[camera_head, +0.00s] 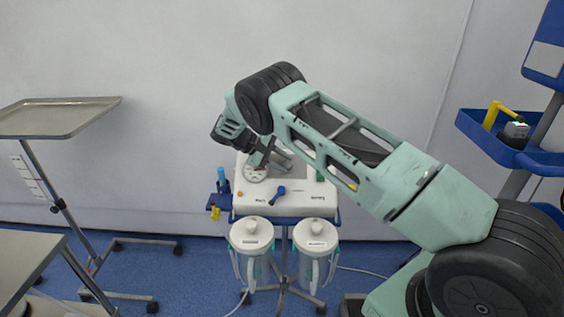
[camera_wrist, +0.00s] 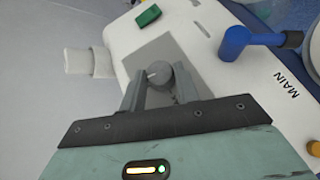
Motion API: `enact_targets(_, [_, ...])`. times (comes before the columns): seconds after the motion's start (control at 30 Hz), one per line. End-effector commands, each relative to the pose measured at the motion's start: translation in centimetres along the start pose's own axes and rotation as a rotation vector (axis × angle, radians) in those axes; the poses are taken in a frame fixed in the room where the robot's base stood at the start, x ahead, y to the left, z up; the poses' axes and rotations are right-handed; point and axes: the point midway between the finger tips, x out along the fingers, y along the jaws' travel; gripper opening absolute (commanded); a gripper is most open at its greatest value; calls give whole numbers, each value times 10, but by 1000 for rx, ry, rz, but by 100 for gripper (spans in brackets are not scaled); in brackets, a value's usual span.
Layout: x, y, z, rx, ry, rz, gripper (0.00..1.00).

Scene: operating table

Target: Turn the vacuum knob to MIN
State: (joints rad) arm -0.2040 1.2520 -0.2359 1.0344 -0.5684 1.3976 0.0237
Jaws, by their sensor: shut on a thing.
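The vacuum knob (camera_wrist: 160,74) is a small round grey knob with a pale mark, on a grey square plate of the white suction unit (camera_head: 293,195). In the wrist view my gripper (camera_wrist: 161,84) has its two fingers on either side of the knob, shut on it. In the head view my gripper (camera_head: 268,157) reaches down onto the top panel of the unit, and the knob there is hard to make out behind it. The knob's scale markings are too small to read.
A blue lever (camera_wrist: 250,42) stands on the panel near the word MAIN, with a green switch (camera_wrist: 148,15) at the far edge. Two canisters (camera_head: 251,235) hang below the unit. A metal tray stand (camera_head: 60,118) is at left; a blue cart bin (camera_head: 480,130) is at right.

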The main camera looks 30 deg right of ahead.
Motion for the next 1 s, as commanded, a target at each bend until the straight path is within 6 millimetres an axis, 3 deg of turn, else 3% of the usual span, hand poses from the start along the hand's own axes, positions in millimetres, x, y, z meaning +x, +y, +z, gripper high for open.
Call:
enact_targets(0.37, [4, -5, 0, -84, 4, 113, 9])
enact_targets(0.87, [6, -4, 0, -93, 3, 125, 9])
enact_targets(0.9, [6, -4, 0, -93, 3, 125, 40])
enact_targets(0.97, [5, -4, 0, -93, 3, 125, 53])
enact_targets(1.0, [5, -4, 0, -92, 4, 125, 53])
